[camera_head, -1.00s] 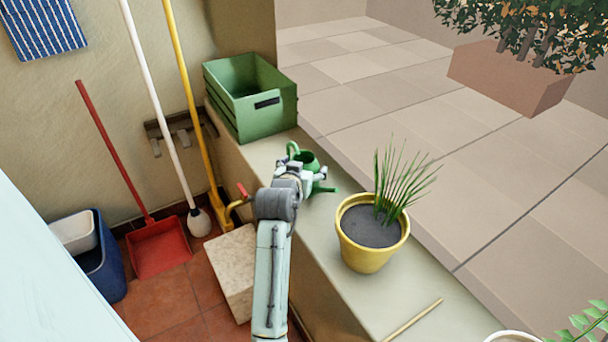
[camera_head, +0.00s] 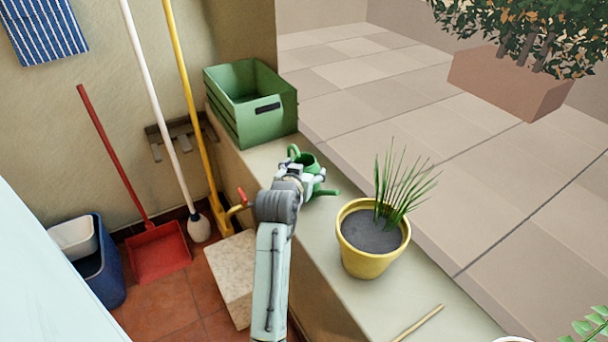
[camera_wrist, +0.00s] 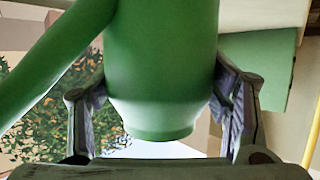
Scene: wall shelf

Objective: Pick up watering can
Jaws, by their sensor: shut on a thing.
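The green watering can (camera_head: 307,163) is on or just above the ledge, between the green crate and the yellow plant pot. Its spout points right, toward the pot. My gripper (camera_head: 303,178) is at the can, and my wrist hides part of it in the head view. In the wrist view the can's body (camera_wrist: 160,70) fills the middle, with its spout at the upper left. The fingers of my gripper (camera_wrist: 160,105) are on both sides of the body, shut on it. I cannot tell whether the can's base touches the ledge.
A green crate (camera_head: 262,128) stands behind the can on the ledge (camera_head: 300,215). A yellow pot (camera_head: 368,262) with a spiky plant stands to the right. A thin stick (camera_head: 418,323) lies nearer. A red-handled tap (camera_head: 240,197) sticks out left of the ledge.

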